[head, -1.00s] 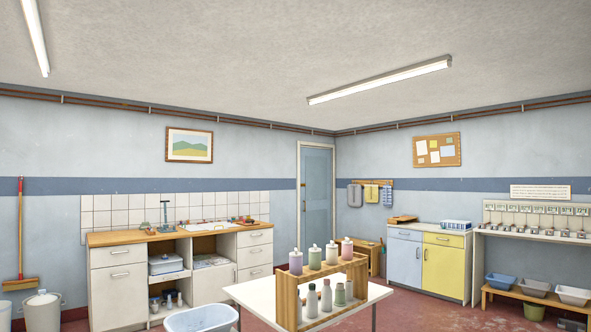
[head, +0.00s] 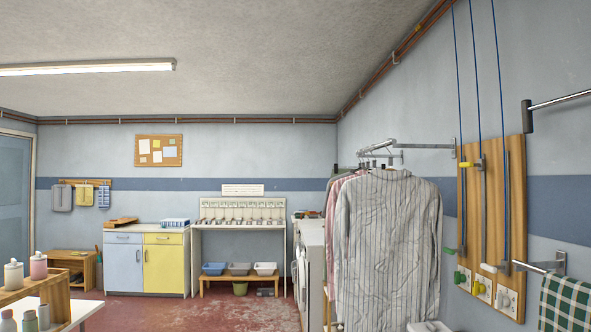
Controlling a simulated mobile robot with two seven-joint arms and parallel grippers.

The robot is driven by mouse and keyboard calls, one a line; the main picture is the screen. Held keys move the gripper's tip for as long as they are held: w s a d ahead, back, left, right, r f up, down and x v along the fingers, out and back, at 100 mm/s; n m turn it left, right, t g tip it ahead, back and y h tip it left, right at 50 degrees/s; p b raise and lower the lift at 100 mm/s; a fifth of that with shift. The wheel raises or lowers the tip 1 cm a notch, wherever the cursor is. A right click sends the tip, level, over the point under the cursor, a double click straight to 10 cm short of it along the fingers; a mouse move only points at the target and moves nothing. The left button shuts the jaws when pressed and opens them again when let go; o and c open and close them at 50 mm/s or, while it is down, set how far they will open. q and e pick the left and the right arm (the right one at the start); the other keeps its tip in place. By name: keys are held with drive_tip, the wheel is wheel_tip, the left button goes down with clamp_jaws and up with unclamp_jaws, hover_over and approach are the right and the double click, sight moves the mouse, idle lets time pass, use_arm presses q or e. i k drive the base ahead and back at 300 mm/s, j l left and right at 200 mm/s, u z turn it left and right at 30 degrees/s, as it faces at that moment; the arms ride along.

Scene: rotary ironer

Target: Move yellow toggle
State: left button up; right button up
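A wooden board (head: 513,170) hangs on the right wall with several dark blue cords running down its front. A small yellow toggle (head: 465,164) sticks out sideways at the cord nearest the board's left edge, high on the board. Green, yellow and white round knobs on pale plates line the board's bottom. Neither of my grippers shows in the head view.
A rack of hanging clothes (head: 388,245) stands just left of the board. A metal rail holds a green checked cloth (head: 567,302) at the lower right. A front-loading machine (head: 310,260) stands behind the clothes. Red floor (head: 240,312) is open at centre.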

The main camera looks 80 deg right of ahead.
sight(479, 164)
drive_tip(key=z, duration=3.7)
drive_tip(key=i+j+z, duration=0.2)
drive_tip(key=i, duration=0.5)
